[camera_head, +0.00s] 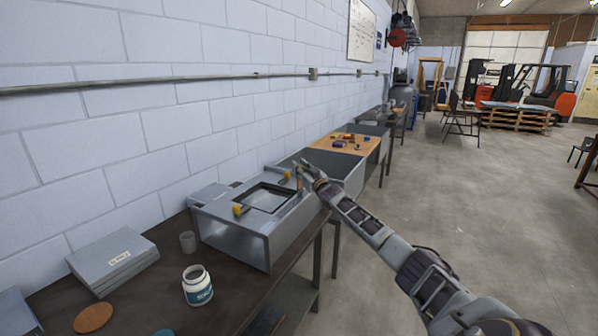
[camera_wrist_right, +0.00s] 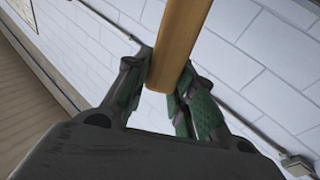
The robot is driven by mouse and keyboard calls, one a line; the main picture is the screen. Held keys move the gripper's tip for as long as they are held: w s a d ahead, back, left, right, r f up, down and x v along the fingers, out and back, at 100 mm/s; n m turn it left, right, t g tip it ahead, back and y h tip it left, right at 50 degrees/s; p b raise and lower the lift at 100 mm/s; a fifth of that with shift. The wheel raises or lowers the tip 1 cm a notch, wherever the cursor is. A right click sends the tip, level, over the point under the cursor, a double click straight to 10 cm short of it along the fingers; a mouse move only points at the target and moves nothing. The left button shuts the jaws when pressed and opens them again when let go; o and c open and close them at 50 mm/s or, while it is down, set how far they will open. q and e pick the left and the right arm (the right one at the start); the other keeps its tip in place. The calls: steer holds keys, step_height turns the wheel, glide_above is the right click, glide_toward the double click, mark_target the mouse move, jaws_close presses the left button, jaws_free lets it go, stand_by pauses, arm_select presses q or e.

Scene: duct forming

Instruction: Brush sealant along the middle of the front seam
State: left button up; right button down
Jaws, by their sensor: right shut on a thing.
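The grey sheet-metal duct (camera_head: 234,238) sits on the dark workbench, with a dark-framed rectangular opening in its top. The front seam cannot be clearly picked out. My right gripper (camera_head: 306,172) is above the far right end of the duct's top. In the right wrist view the gripper (camera_wrist_right: 165,88) is shut on a wooden handle (camera_wrist_right: 182,35), likely the brush's. The bristles are not clearly seen, so contact with the duct cannot be told. An open white jar with a blue label (camera_head: 198,288), likely the sealant, stands in front of the duct. My left gripper is out of view.
Yellow-handled clamps (camera_head: 240,210) sit on the duct's top. A grey cup (camera_head: 188,242), a stack of grey panels (camera_head: 112,262) and a round brown disc (camera_head: 93,317) are on the bench. The wall runs along the left; open floor lies right.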

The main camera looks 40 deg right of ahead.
steer(key=shift+w+d, duration=0.15)
steer(key=shift+d, duration=0.1)
stand_by(0.3)
steer(key=shift+w+d+b, duration=0.25)
steer(key=shift+w+d, duration=0.05)
steer(key=shift+d, duration=0.4)
steer(key=shift+w+d+b, duration=0.2)
steer(key=shift+w+d, duration=0.05)
steer(key=shift+d, duration=0.4)
steer(key=shift+d, duration=0.1)
steer(key=shift+w+d+f+b, duration=0.1)
steer(key=shift+w+d+b, duration=0.2)
steer(key=shift+d, duration=0.35)
steer(key=shift+w+d+f+b, duration=0.1)
steer(key=shift+w+d+b, duration=0.1)
steer(key=shift+d+b, duration=0.3)
steer(key=shift+d, duration=0.1)
steer(key=shift+d, duration=0.1)
steer(key=shift+w+d+r+b, duration=0.1)
steer(key=shift+w+d+b, duration=0.2)
steer(key=shift+d+b, duration=0.6)
steer(key=shift+w+d+r+b, duration=0.1)
steer(key=shift+w+d+b, duration=0.35)
steer(key=shift+b, duration=0.7)
